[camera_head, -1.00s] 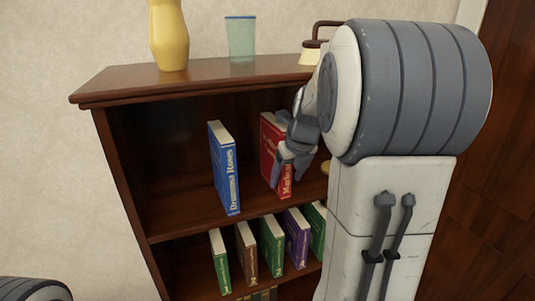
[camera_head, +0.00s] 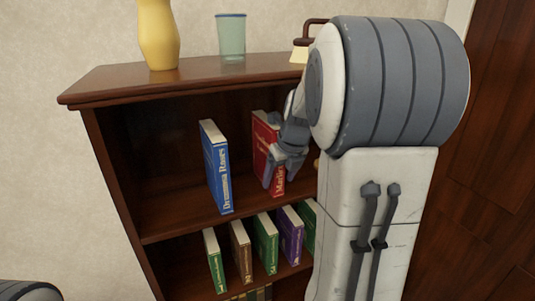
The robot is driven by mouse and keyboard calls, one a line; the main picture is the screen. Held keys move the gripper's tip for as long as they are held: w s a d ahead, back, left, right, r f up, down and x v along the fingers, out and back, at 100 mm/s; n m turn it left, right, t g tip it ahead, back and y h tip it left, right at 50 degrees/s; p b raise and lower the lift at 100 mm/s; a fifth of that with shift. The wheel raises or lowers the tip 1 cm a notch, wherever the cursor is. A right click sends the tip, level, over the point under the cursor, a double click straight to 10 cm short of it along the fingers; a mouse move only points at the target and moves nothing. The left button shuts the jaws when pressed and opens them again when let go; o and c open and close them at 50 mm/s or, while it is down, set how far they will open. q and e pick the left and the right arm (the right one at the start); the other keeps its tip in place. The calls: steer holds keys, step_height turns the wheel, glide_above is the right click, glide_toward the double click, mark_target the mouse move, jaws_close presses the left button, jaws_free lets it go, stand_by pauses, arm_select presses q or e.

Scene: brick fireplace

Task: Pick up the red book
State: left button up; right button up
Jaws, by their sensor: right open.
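The red book (camera_head: 262,140) stands upright on the upper shelf of a dark wooden bookcase. My right gripper (camera_head: 276,182) is open at the book's front, with its fingers by the lower part of the spine. It hides part of the spine, and I cannot tell whether it touches the book. My right arm covers the right part of the bookcase. My left gripper is not in view; only a piece of my left arm shows at the lower left corner.
A blue book (camera_head: 217,168) stands left of the red one, with a gap between. Several books, such as a purple one (camera_head: 290,233), stand on the shelf below. A yellow vase (camera_head: 158,35), a glass (camera_head: 231,38) and a lamp stand on the bookcase top (camera_head: 120,80).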

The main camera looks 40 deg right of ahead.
jaws_close()
steer(key=shift+r, duration=0.1)
stand_by(1.2)
